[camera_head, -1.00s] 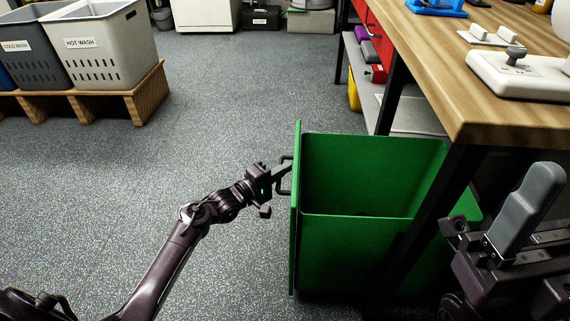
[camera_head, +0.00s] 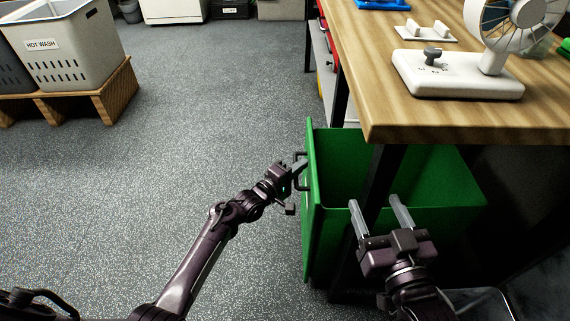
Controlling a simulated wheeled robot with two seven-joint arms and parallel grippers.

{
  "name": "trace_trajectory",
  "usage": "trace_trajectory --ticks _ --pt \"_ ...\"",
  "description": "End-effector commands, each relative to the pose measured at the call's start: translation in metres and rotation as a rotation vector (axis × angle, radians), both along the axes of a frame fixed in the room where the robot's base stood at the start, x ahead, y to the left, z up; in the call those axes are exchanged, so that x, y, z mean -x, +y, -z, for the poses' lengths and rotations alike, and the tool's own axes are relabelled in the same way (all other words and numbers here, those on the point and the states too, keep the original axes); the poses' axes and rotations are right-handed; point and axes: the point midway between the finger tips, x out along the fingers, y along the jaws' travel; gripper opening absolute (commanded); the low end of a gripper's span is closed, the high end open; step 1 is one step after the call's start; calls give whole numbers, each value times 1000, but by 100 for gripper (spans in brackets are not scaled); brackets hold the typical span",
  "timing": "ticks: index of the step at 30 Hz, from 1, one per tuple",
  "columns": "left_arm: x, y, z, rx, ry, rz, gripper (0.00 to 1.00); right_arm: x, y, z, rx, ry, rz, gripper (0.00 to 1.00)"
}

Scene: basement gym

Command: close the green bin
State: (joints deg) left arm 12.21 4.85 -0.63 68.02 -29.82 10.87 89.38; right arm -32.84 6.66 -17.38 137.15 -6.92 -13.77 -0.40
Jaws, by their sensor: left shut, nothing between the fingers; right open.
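The green bin (camera_head: 315,222) is a pull-out box under the wooden workbench. Its front panel faces left and sticks out past the bench edge, so it stands partly open. A dark handle (camera_head: 301,157) is on that panel. My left gripper (camera_head: 298,178) is shut with nothing in it, at the handle and front panel; I cannot tell whether it touches. My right gripper (camera_head: 380,214) is open and empty, with its two grey fingers pointing up in front of the bin's near side and the bench leg. The bin's right part is hidden under the bench.
The workbench (camera_head: 400,122) overhangs the bin, with a dark leg in front of it. A white fan (camera_head: 455,78) stands on top. A hot wash basket (camera_head: 70,50) sits on a wooden stand (camera_head: 117,90) at far left. The speckled floor left of the bin is clear.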

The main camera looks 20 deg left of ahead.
Motion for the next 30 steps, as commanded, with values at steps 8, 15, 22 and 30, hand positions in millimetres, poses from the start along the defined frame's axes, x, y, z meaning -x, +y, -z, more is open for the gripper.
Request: trace_trajectory --ticks 8,15,22,30 --pt "-15 -55 -1 5 -1 4 0 0 0 4 7 15 -1 61" --pt "-23 -80 0 1 0 2 0 -1 -1 -12 -21 -53 3 61" --pt "-25 -89 -1 1 0 3 0 -2 -1 -19 -32 -82 4 61" --pt "-25 -92 -2 4 -3 8 0 -2 -1 -20 -34 -82 3 61"
